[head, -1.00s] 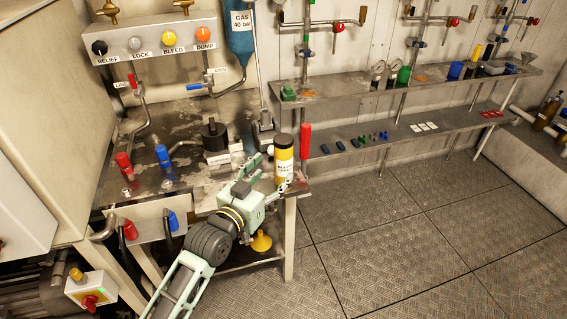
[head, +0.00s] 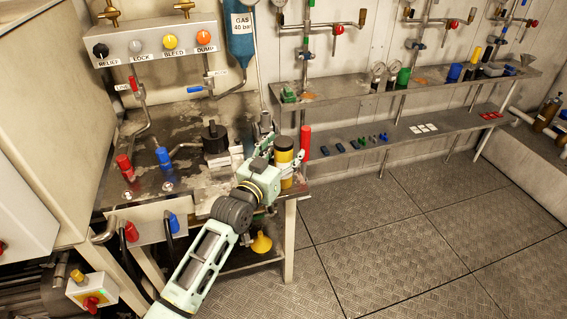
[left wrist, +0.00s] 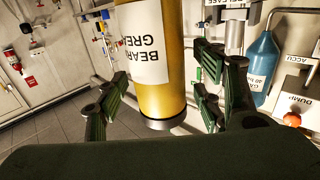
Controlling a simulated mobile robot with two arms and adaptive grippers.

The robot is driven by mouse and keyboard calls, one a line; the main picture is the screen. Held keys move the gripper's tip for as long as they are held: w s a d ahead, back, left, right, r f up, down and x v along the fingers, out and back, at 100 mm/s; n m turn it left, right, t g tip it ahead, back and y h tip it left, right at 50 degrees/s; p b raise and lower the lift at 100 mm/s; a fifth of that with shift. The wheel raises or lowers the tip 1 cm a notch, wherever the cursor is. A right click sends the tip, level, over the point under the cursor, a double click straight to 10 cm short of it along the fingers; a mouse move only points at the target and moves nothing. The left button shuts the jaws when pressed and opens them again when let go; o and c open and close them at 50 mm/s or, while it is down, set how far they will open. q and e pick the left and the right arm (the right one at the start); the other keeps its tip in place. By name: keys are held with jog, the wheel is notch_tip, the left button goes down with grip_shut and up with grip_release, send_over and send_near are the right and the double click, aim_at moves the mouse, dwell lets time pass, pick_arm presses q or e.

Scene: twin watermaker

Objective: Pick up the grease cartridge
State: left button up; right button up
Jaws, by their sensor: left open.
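The grease cartridge (head: 284,157) is a yellow cylinder with a black top, upright at the right end of the metal bench (head: 190,195). My right gripper is in neither view.
A red cylinder (head: 305,142) stands just right of the cartridge. A black round part (head: 214,137) and red and blue fittings are on the bench to the left. A wall shelf (head: 340,100) with small items is behind. The floor at right is clear.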

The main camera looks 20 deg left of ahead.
pick_arm(q)
jog(key=shift+c, duration=0.3)
grip_shut()
jog(key=shift+r, duration=0.1)
